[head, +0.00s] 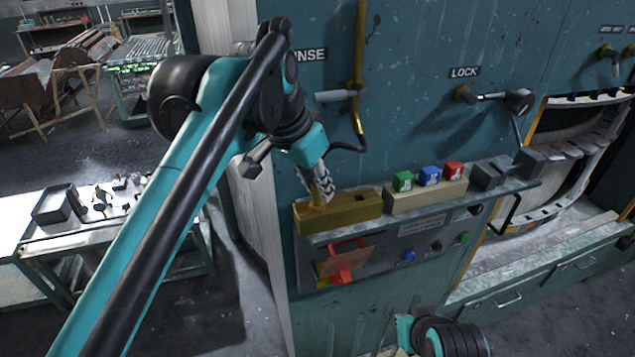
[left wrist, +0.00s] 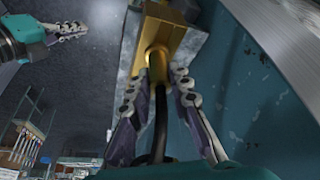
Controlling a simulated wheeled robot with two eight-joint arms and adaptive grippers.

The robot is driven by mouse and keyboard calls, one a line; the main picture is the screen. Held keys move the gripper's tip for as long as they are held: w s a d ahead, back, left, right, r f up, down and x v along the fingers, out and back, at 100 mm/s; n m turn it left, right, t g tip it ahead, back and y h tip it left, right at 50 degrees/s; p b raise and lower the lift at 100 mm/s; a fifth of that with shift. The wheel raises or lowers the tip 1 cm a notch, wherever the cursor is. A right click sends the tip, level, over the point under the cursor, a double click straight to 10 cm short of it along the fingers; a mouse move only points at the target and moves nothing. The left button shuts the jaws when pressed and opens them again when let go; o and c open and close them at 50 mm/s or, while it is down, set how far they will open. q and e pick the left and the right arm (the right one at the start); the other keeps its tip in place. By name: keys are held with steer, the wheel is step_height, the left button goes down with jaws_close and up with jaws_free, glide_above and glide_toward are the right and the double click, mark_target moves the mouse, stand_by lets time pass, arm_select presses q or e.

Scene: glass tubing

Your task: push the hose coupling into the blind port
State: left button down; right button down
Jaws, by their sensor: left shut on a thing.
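The brass hose coupling (left wrist: 157,62) is between the fingers of my left gripper (left wrist: 155,82), which is shut on it. A black hose (left wrist: 161,125) runs back from it between the fingers. The coupling's far end meets the brass block (left wrist: 176,34); how deep it sits cannot be told. In the head view my left gripper (head: 323,186) points down at the left end of the brass block (head: 345,213), with a bit of the coupling (head: 317,197) showing. A dark square opening shows in the block's top. My right gripper (left wrist: 70,31) appears apart in the left wrist view, its opening unclear.
Right of the block, a pale holder (head: 428,197) carries green, blue and red cubes on the shelf. The curved brass pipe (head: 359,60) and LOCK handle (head: 490,96) stick out from the teal panel.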

arm_select(q)
steer(key=c, duration=1.3)
jaws_free()
steer(key=v, duration=1.2)
steer(key=s+a+f+n+t+y, duration=0.1)
steer(key=s+a+f+n, duration=0.3)
steer(key=f, duration=0.9)
steer(key=s+a+f+n+t+y, duration=0.15)
steer(key=a+f, duration=0.45)
steer(key=f, duration=0.6)
steer(key=s+a+f+n+t+y, duration=0.1)
steer(key=s+a+f+n, duration=0.3)
steer(key=f, duration=0.9)
steer(key=shift+m+h, duration=0.25)
steer(key=shift+m, duration=0.3)
steer(key=f+b, duration=1.9)
steer(key=w+f+b, duration=0.1)
steer(key=f+b, duration=0.8)
steer(key=b, duration=0.1)
steer(key=shift+a+f, duration=0.35)
